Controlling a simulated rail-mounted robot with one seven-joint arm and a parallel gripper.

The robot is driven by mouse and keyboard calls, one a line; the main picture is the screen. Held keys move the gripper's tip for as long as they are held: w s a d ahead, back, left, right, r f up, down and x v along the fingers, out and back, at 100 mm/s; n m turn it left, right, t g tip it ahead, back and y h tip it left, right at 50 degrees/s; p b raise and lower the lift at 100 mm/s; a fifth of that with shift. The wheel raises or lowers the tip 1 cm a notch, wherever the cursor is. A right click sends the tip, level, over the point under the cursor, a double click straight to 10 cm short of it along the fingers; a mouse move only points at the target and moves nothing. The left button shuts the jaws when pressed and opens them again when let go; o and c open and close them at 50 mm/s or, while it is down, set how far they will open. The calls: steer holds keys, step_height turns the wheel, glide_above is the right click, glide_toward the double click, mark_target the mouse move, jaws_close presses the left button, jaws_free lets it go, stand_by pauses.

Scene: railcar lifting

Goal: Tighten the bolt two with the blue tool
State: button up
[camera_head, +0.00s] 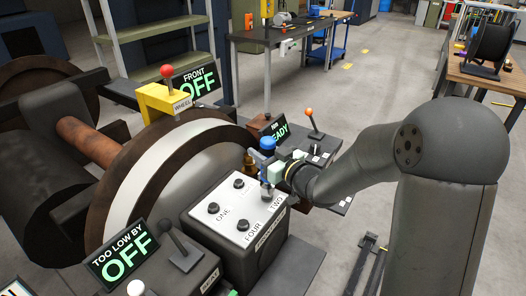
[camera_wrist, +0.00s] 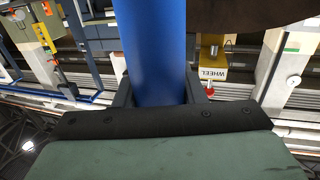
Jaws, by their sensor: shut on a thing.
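The blue tool (camera_head: 267,143) stands roughly upright above the bolt box (camera_head: 228,215). My gripper (camera_head: 278,160) is shut on it from the right. In the wrist view the blue shaft (camera_wrist: 157,50) runs between the two dark fingers of my gripper (camera_wrist: 160,95). The tool's grey lower end (camera_head: 266,190) is at the bolt position beside the label TWO. Bolt two itself is hidden there, and I cannot tell whether the tool is seated on it. Other dark bolts, such as bolt one (camera_head: 213,208), show on the white top plate.
A large wheel (camera_head: 170,165) stands left behind the box, with a yellow WHEEL block (camera_head: 165,101) on it. A lever panel (camera_head: 185,260) with a TOO LOW BY OFF sign (camera_head: 122,258) is at the front left. Another lever (camera_head: 314,125) stands behind my gripper. Open floor lies to the right.

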mark_target(263, 139)
steer(key=shift+f+b, duration=1.7)
stand_by(2.7)
steer(key=shift+r, duration=0.1)
steer(key=shift+r+p, duration=2.5)
steer(key=shift+r, duration=1.1)
